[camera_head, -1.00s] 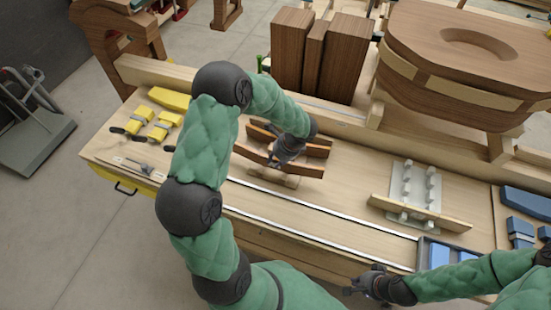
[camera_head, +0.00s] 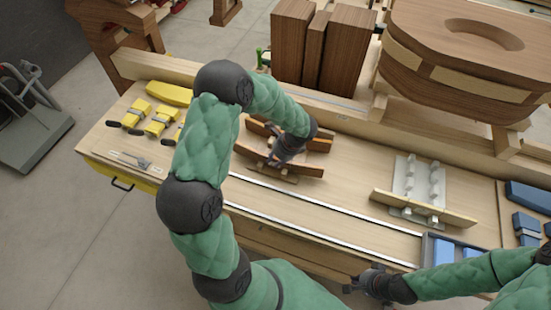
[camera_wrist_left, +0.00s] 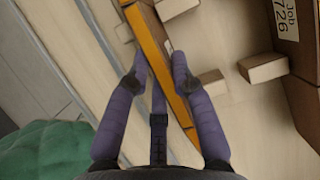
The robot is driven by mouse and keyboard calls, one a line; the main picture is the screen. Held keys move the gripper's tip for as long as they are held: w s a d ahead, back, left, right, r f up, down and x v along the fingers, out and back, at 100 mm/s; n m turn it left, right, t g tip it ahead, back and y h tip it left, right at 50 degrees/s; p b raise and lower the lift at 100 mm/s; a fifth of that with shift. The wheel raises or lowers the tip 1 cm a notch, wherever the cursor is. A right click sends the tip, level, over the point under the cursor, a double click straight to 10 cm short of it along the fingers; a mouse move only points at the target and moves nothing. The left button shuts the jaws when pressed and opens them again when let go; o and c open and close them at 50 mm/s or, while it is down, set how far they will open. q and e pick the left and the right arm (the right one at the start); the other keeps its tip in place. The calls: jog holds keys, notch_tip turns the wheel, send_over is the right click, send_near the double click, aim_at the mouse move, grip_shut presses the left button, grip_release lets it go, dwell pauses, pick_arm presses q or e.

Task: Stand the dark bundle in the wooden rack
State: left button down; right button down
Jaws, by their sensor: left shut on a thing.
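Curved dark-brown slats with orange-brown faces (camera_head: 306,168) lie over light wooden blocks (camera_head: 262,171) on the bench. I cannot tell whether they are strapped as one bundle. My left gripper (camera_head: 280,160) reaches down among them from above. In the left wrist view its purple fingers (camera_wrist_left: 160,75) are shut on one slat (camera_wrist_left: 152,42), which runs slanting between them. Tall dark-brown blocks (camera_head: 342,52) stand upright at the back of the bench. I cannot tell for sure which wooden piece is the rack. My right gripper (camera_head: 360,281) is open and empty at the bench's front edge.
Yellow clamps (camera_head: 160,122) lie at the left. A metal rail (camera_head: 320,231) crosses the bench front. A pale fixture with a wooden bar (camera_head: 424,206) and blue parts (camera_head: 527,198) lie at the right. A large brown seat form (camera_head: 470,60) stands behind.

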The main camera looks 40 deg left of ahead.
pick_arm(q)
jog(key=shift+f, duration=0.25)
jog(key=c, duration=1)
grip_release()
